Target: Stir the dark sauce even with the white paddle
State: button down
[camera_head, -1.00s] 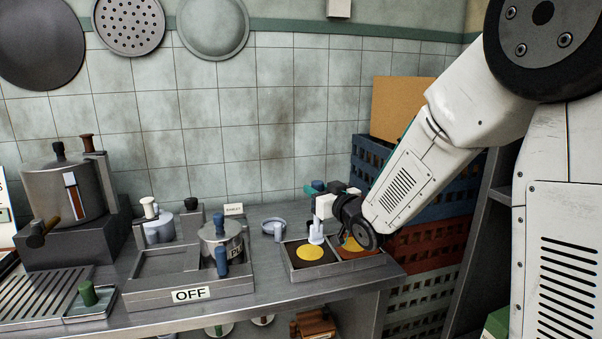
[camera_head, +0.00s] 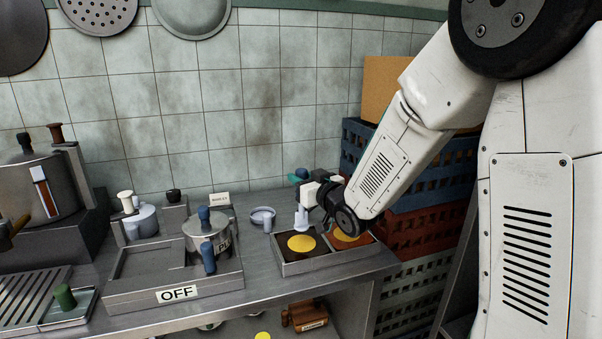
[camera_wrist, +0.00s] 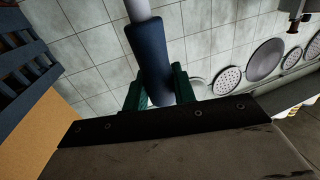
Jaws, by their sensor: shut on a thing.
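My gripper (camera_head: 300,177) is shut on the dark blue handle of the white paddle (camera_head: 301,218). The wrist view shows the green fingers (camera_wrist: 158,88) on either side of this handle, with the paddle's white shaft (camera_wrist: 138,9) beyond it. In the head view the paddle hangs upright at the back edge of the dark sauce (camera_head: 283,240). I cannot tell whether its lower end touches the sauce. The dark sauce fills the left compartment of a grey two-part tray (camera_head: 305,266) and has a yellow round patch (camera_head: 301,244) in its middle.
The right compartment holds orange-brown sauce (camera_head: 362,241), partly hidden by my arm. Stacked crates (camera_head: 430,230) stand close on the right.

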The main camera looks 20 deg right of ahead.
aim_at(302, 217)
jog(key=shift+f, duration=3.9)
